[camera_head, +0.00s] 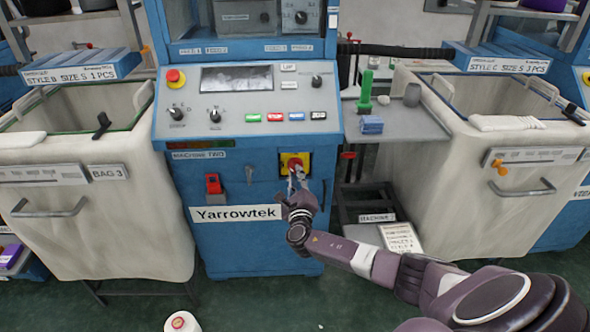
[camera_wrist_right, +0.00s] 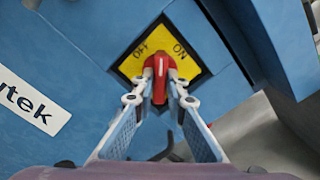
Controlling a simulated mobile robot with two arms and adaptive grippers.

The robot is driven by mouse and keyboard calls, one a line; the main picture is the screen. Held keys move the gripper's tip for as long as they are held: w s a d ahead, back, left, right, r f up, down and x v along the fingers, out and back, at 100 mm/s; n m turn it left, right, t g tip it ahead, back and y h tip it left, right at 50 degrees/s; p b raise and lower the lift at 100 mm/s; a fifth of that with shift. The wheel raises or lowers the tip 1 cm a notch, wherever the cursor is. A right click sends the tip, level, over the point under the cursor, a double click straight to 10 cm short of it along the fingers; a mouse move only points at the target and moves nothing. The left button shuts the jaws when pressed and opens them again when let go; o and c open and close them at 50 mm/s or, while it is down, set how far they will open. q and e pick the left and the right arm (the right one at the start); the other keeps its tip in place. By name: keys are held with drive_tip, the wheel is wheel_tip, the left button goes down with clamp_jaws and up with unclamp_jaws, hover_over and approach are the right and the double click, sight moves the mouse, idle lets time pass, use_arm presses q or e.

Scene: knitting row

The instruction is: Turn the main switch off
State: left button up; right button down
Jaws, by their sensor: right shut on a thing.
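The main switch is a red handle (camera_wrist_right: 158,70) on a yellow plate (camera_wrist_right: 133,65) marked OFF and ON, on the blue machine's lower front. In the head view the yellow plate (camera_head: 285,160) is partly hidden behind my right gripper (camera_head: 297,178). In the right wrist view my right gripper (camera_wrist_right: 160,85) has its two fingertips on either side of the red handle, shut on it. In that view the handle points toward the gripper, below the lettering. My left gripper is not in view.
The blue machine (camera_head: 240,245) has a control panel with an emergency stop button (camera_head: 175,78) and coloured buttons above the switch. A red device (camera_head: 213,184) sits left of it. White fabric bins (camera_head: 95,230) stand on both sides. A white cone (camera_head: 182,322) is on the floor.

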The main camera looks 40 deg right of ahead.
drive_tip(key=shift+n+p, duration=0.3)
drive_tip(key=shift+p, duration=0.15)
drive_tip(key=shift+n+p, duration=1.15)
drive_tip(key=shift+n, duration=0.25)
drive_tip(key=shift+n+p, duration=0.3)
drive_tip(key=shift+n, duration=0.1)
